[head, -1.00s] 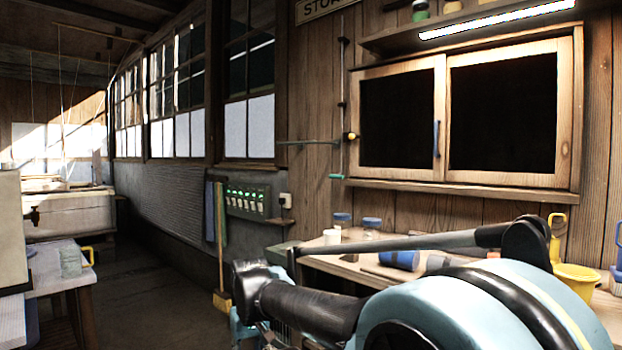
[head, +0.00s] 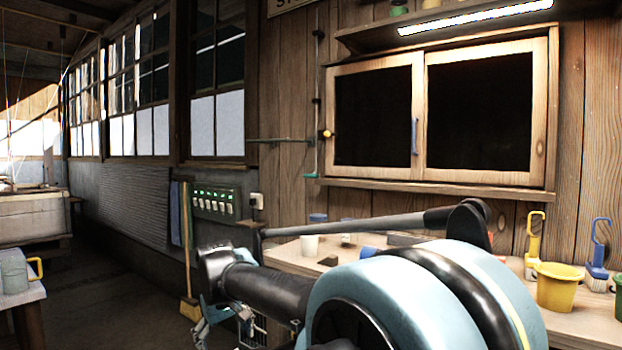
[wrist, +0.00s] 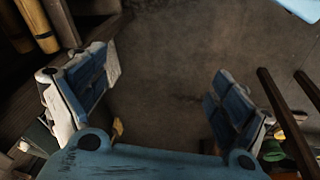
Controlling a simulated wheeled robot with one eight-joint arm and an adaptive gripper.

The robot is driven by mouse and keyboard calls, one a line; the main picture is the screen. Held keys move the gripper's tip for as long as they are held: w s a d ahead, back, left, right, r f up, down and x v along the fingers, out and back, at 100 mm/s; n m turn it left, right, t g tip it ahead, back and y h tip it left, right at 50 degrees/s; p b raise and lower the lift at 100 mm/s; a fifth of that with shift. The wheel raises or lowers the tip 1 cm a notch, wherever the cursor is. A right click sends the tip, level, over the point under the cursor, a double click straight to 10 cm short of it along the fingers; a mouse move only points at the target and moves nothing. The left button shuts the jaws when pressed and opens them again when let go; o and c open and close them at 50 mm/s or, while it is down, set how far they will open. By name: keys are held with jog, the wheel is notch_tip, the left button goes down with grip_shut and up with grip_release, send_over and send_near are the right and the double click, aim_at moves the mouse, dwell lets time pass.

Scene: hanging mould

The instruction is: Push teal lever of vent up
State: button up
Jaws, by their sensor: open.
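The teal lever (head: 313,175) is a small handle at the foot of a thin upright rod (head: 318,100) on the plank wall. It sits left of the cabinet, below a yellow knob (head: 327,133). My gripper shows in the wrist view (wrist: 162,98) with its two blue-padded fingers wide apart and nothing between them, above the dark floor. In the head view only part of it shows, low at the left of my arm. It is well below and left of the lever, not touching it. The lever is not seen in the wrist view.
A workbench (head: 585,325) under the cabinet (head: 418,60) holds a white cup (head: 309,245), a yellow bucket (head: 558,286) and brushes. A switch panel (head: 215,203) and a broom (head: 187,260) are on the wall at left. The aisle floor at left is clear.

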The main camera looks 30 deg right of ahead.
jog(key=w+d+r+n+t+h, duration=0.1)
jog(key=w+d+r+n+h, duration=0.5)
jog(key=w+d+r, duration=0.8)
jog(key=w+d+r+n+t+h, duration=0.1)
jog(key=w+d+r+n+h, duration=0.4)
jog(key=w+d+r+n, duration=0.8)
jog(key=w+d+r+n+t+h, duration=0.1)
jog(key=w+d+r+n+h, duration=0.3)
jog(key=w+d+r, duration=1)
jog(key=shift+m+h, duration=0.5)
jog(key=w+d+f, duration=0.1)
jog(key=w+d, duration=0.2)
jog(key=d, duration=0.2)
jog(key=w+d+f, duration=0.1)
jog(key=w+d, duration=0.2)
jog(key=d, duration=0.3)
jog(key=w+d+f, duration=0.1)
jog(key=w+d, duration=0.3)
jog(key=d, duration=0.1)
jog(key=shift+d+f, duration=0.25)
jog(key=shift+d, duration=0.05)
